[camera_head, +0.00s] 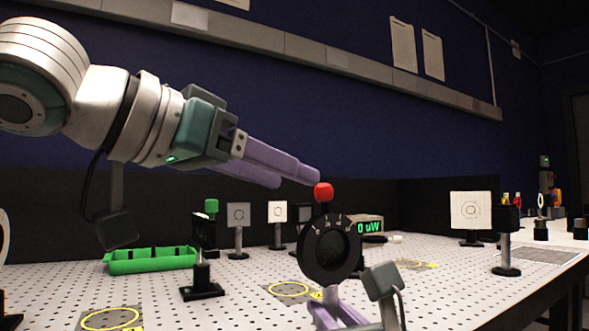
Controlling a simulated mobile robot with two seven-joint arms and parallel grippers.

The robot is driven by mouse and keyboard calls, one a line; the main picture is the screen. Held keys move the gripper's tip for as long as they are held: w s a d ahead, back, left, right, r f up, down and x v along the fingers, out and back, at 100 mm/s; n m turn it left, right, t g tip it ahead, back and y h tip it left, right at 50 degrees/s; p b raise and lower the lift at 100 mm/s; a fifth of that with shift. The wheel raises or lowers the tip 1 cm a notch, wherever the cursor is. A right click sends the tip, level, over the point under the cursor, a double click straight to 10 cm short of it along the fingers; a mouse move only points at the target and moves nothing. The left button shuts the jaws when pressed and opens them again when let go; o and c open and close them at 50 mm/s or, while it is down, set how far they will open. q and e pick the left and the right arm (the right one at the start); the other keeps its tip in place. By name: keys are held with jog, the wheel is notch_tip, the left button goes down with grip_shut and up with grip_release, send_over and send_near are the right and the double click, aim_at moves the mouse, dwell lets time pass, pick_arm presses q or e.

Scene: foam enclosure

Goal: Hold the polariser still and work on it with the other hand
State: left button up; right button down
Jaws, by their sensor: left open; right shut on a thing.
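The polariser (327,249) is a black round mount with a dark disc, white scale marks and a red knob (323,192) on top. It stands upright on a post in the front middle of the camera_head view. My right gripper (331,300) comes up from the bottom edge, its purple fingers shut on the polariser low at its post. My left gripper (299,180) reaches in from the upper left. Its purple fingers are open and empty, with the tips just up and left of the red knob. I cannot tell whether a tip touches the knob.
The perforated table (245,290) carries a green tray (152,260), a short black-based post (202,280) and several white target cards behind. A meter (368,226) reading "0 uW" stands behind the polariser. A larger card (470,211) stands right. Dark foam walls (440,200) close the back.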

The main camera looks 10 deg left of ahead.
aim_at(327, 191)
pick_arm(q)
jog(key=shift+s+a+r, duration=0.15)
jog(key=shift+s+a, duration=0.15)
jog(key=shift+s, duration=0.15)
jog(key=s+d+t+h, duration=0.1)
jog(key=s+d+t, duration=0.25)
jog(key=d, duration=0.85)
jog(key=w+a+f+n+t+y, duration=0.2)
jog(key=a+n+t+y, duration=0.1)
jog(key=a+n+y, duration=0.45)
jog(key=w, duration=0.3)
jog(key=w+d, duration=0.1)
jog(key=w, duration=0.7)
jog(key=shift+w+d+f, duration=0.1)
jog(key=shift+w+d, duration=0.05)
jog(key=shift+d, duration=0.15)
grip_shut()
